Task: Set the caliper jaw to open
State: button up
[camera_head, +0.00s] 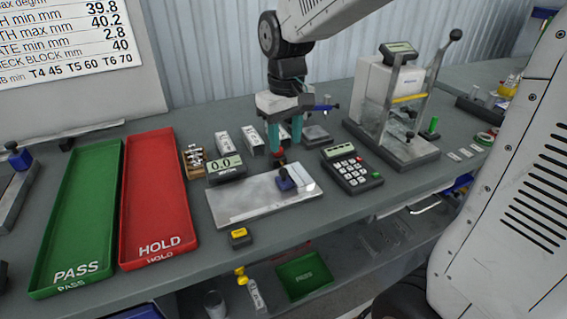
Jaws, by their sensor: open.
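A digital readout (224,168) showing 0.0 stands at the back left of a flat metal plate (240,203) on the bench. A dark blue block (295,180) sits on the plate's right part. This looks like the caliper, with the block perhaps its moving jaw; I cannot tell for sure. My gripper (286,148) points down from above, its two teal fingers apart. It is just behind and above the blue block. A small dark and red part shows between and below the fingers. Whether the fingers touch anything is hard to tell.
A green PASS tray (78,215) and red HOLD tray (156,195) lie at left. A keypad box (351,170) is right of the plate, a lever press (395,105) behind it. A yellow-topped button (239,237) sits in front. The front bench strip is mostly clear.

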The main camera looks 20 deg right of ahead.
aim_at(283, 170)
jog(key=shift+w+a+f, duration=0.1)
jog(key=shift+w+f, duration=0.25)
jog(key=shift+w, duration=0.1)
jog(key=shift+w+f, duration=0.1)
jog(key=shift+f, duration=0.2)
notch_tip(283, 170, down, 7)
jog(key=shift+f, duration=0.1)
jog(key=shift+c, duration=0.3)
grip_shut()
